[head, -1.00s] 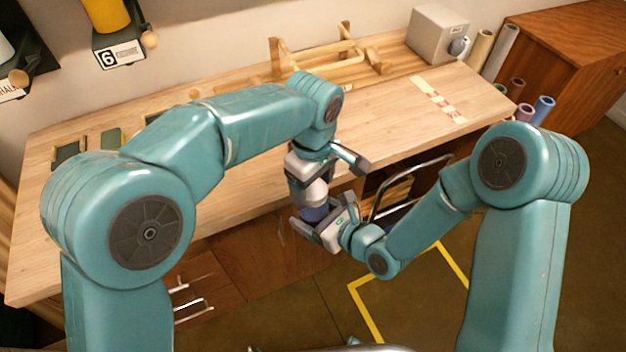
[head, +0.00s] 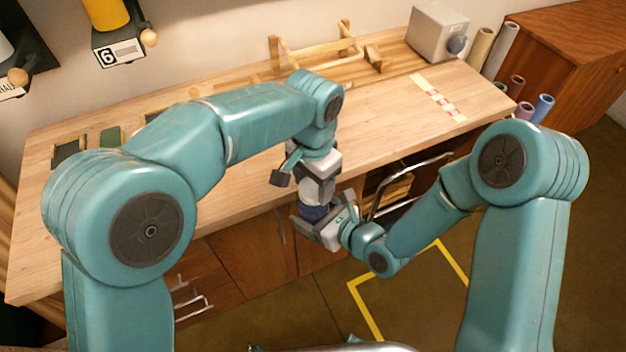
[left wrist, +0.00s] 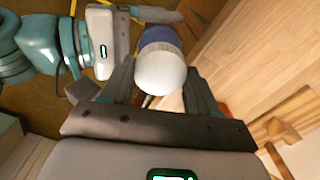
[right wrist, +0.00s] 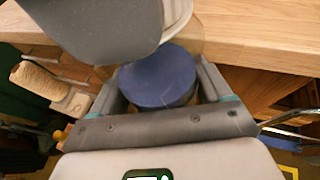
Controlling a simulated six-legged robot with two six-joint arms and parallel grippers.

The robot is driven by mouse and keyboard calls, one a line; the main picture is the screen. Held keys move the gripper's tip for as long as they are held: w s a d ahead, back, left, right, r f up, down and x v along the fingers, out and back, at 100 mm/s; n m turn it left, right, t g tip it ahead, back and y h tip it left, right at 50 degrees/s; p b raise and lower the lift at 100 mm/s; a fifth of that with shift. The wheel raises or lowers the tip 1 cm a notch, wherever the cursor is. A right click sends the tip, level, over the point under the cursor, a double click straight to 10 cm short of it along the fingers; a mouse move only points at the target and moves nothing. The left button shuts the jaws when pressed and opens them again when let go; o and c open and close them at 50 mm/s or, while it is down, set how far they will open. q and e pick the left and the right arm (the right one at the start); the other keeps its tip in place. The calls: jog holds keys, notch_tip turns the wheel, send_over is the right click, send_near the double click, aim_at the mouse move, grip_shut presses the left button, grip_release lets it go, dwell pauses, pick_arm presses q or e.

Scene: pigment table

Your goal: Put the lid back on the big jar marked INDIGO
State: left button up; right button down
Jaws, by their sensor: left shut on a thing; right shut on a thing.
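The big jar (head: 313,212) has a deep blue body and is held in front of the table's front edge. It also shows in the right wrist view (right wrist: 158,78); no INDIGO mark is readable. My right gripper (head: 316,222) is shut on the jar. A pale, rounded lid (left wrist: 161,68) sits between the fingers of my left gripper (left wrist: 158,82), which is shut on it. In the left wrist view the lid is in line with the blue jar and covers part of it. Whether the lid is fully seated is hidden.
The wooden table (head: 235,180) is mostly bare in the middle. A wooden rack (head: 322,52) and a grey box (head: 437,33) stand at the back. A red-and-white strip (head: 438,98) lies at the right. Rolls and tubes (head: 543,106) stand beyond the right edge.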

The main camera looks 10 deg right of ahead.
pick_arm(q)
jog(key=m, duration=0.5)
jog(key=shift+m, duration=0.3)
jog(key=o, duration=1.2)
jog(key=shift+c, duration=0.2)
